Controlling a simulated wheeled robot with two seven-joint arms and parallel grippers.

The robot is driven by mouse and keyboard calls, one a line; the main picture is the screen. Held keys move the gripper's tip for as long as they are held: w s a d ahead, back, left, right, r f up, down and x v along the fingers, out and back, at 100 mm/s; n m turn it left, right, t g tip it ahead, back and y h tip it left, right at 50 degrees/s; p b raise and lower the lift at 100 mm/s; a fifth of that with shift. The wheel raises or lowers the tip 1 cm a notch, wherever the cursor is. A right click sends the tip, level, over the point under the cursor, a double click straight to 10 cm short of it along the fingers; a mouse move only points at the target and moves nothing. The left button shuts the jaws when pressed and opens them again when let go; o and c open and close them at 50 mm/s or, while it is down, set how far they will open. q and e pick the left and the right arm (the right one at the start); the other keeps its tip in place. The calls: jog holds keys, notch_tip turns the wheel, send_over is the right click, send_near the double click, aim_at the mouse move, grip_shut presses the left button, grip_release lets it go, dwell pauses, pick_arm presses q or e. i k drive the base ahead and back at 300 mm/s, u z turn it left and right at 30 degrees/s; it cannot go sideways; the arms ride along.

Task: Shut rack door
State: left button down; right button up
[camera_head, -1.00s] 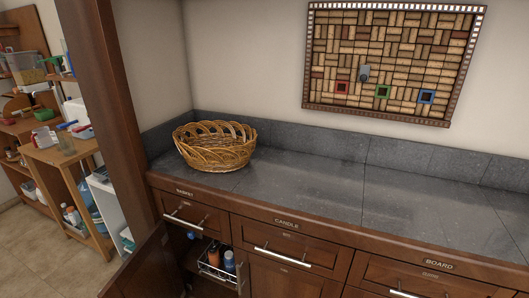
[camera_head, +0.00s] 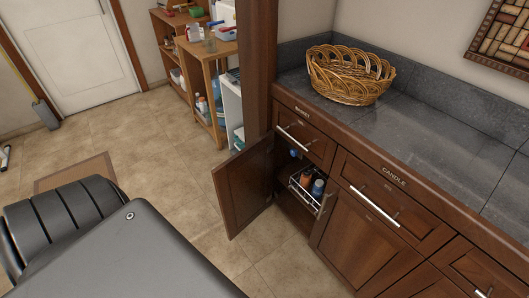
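The rack door (camera_head: 243,185) is a dark brown wooden cabinet door under the counter. It stands wide open, swung out to the left over the floor. Inside the open cabinet is a wire rack (camera_head: 303,190) holding bottles, one orange-brown (camera_head: 305,180) and one blue (camera_head: 318,186). A round blue item (camera_head: 294,153) shows above the rack. Neither of my grippers is in view, so their state does not show.
A dark grey counter (camera_head: 440,140) runs along the right with a wicker basket (camera_head: 349,75) on it. Drawers (camera_head: 380,190) with metal handles lie below. Wooden shelves (camera_head: 205,75) stand behind a brown post (camera_head: 259,60).

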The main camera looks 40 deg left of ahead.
aim_at(243, 183)
jog(key=z, duration=3.2)
jog(key=k, duration=3)
jog(key=u, duration=0.3)
